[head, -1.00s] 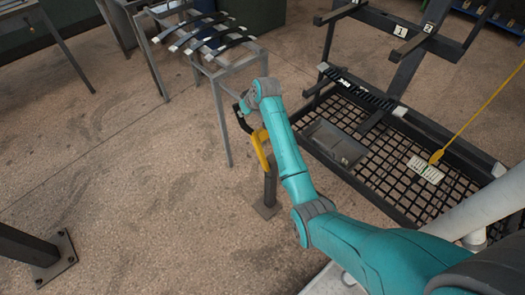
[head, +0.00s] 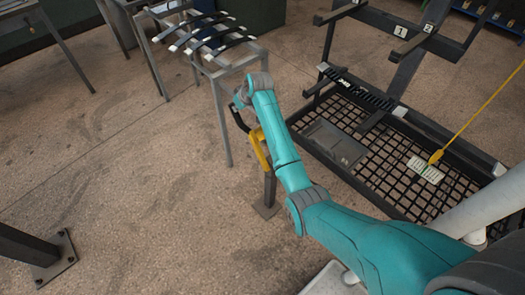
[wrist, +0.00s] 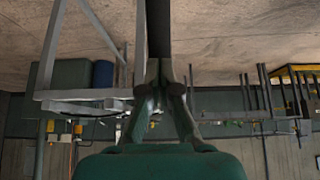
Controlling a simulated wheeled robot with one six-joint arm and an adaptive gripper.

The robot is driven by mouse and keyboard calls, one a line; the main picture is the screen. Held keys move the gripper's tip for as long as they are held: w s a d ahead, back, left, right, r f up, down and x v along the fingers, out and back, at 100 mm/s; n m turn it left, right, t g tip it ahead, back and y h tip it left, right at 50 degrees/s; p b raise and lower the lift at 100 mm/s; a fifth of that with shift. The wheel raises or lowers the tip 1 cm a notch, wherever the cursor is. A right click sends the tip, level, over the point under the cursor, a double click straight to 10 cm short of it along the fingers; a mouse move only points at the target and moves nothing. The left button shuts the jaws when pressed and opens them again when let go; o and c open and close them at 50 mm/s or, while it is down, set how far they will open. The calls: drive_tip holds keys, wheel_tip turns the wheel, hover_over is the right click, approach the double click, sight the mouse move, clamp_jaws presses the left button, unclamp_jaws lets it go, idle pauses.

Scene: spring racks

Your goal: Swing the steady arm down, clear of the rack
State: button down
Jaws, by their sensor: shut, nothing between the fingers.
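The steady arm shows in the head view as a yellow piece (head: 261,150) with a dark bar (head: 239,119) at its upper left. It stands at the top of a short dark post (head: 270,190) on the floor, left of the rack. My teal arm covers part of it. My gripper is at the far end of my arm by the dark bar, mostly hidden in the head view. In the wrist view my gripper (wrist: 160,88) is shut, with nothing between its fingers. A dark bar (wrist: 159,28) lies just beyond the fingertips; contact cannot be told.
The black mesh rack (head: 437,128) with numbered arms stands to the right. A grey table (head: 223,68) carrying curved leaf springs is behind my gripper. A yellow cord (head: 483,110) hangs over the rack. The floor at left is mostly clear, apart from a bolted post foot (head: 48,262).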

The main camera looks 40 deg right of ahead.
drive_tip(key=w, duration=0.8)
drive_tip(key=shift+a, duration=0.15)
idle(1.5)
drive_tip(key=shift+s, duration=3)
drive_tip(key=s+a+f+t+h, duration=0.1)
drive_tip(key=s+a+f, duration=0.5)
drive_tip(key=s+f, duration=0.3)
drive_tip(key=s+a+f+t, duration=0.2)
drive_tip(key=s+a+f, duration=0.45)
drive_tip(key=s, duration=0.55)
drive_tip(key=s+a+f+m, duration=0.1)
drive_tip(key=s+a, duration=0.3)
drive_tip(key=s, duration=0.7)
drive_tip(key=s+a+r+t, duration=0.15)
drive_tip(key=s+r, duration=0.25)
drive_tip(key=s, duration=0.5)
drive_tip(key=s+a+r+t, duration=0.1)
drive_tip(key=s+a+r, duration=0.3)
drive_tip(key=s, duration=0.6)
drive_tip(key=s+r+t, duration=0.1)
drive_tip(key=s+r, duration=0.4)
drive_tip(key=r, duration=0.3)
drive_tip(key=s+r+t, duration=0.1)
drive_tip(key=s+r, duration=0.5)
drive_tip(key=r, duration=0.3)
drive_tip(key=shift+s+a+n+y, duration=0.15)
drive_tip(key=shift+a+n+y, duration=0.15)
drive_tip(key=shift+a+y, duration=0.1)
